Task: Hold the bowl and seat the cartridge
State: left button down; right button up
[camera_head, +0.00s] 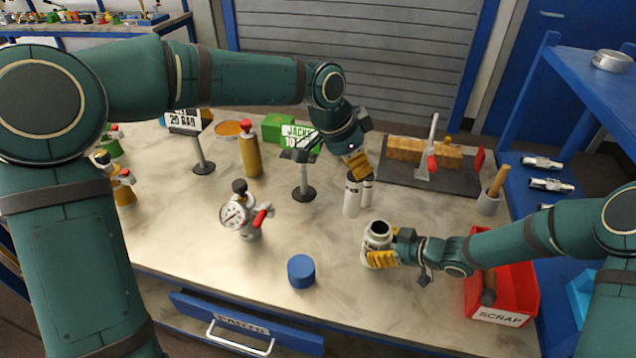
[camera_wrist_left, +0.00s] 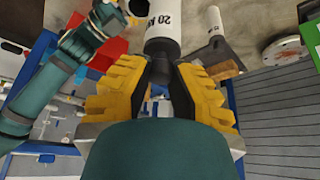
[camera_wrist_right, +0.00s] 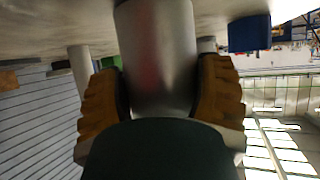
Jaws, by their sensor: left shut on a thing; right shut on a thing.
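The bowl (camera_head: 377,236) is a grey metal vessel with a round open top, standing upright near the front right of the table. My right gripper (camera_head: 380,259) is shut around its side; the right wrist view shows its wall (camera_wrist_right: 155,60) between the yellow fingers. My left gripper (camera_head: 358,166) points down and is shut on the upper end of a white cartridge (camera_head: 352,197), up and left of the bowl and apart from it. The cartridge (camera_wrist_left: 162,28) shows dark lettering in the left wrist view. A second white cylinder (camera_head: 367,191) is close behind it. I cannot tell whether the held cartridge touches the table.
A pressure gauge (camera_head: 235,215) with a red valve handle stands left. A blue cylinder (camera_head: 301,271) sits near the front edge. A red scrap bin (camera_head: 512,285) is right of the bowl. A sign post (camera_head: 303,178) stands left of the cartridge.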

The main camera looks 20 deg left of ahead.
aim_at(360, 202)
pick_arm(q)
jog(key=d+r+m+g+h, duration=0.1)
jog(key=d+r+m+g, duration=0.1)
jog(key=d+r+m, duration=0.4)
pick_arm(e)
jog(key=shift+f, duration=0.1)
pick_arm(q)
notch_tip(360, 202, down, 18)
jog(key=shift+d+r, duration=0.25)
jog(key=shift+d, duration=0.15)
dwell(0.5)
jog(key=c, duration=0.9)
grip_release()
jog(key=shift+s+a, duration=0.15)
jog(key=shift+a, duration=0.95)
jog(key=shift+s+a, duration=0.15)
jog(key=shift+a, duration=0.95)
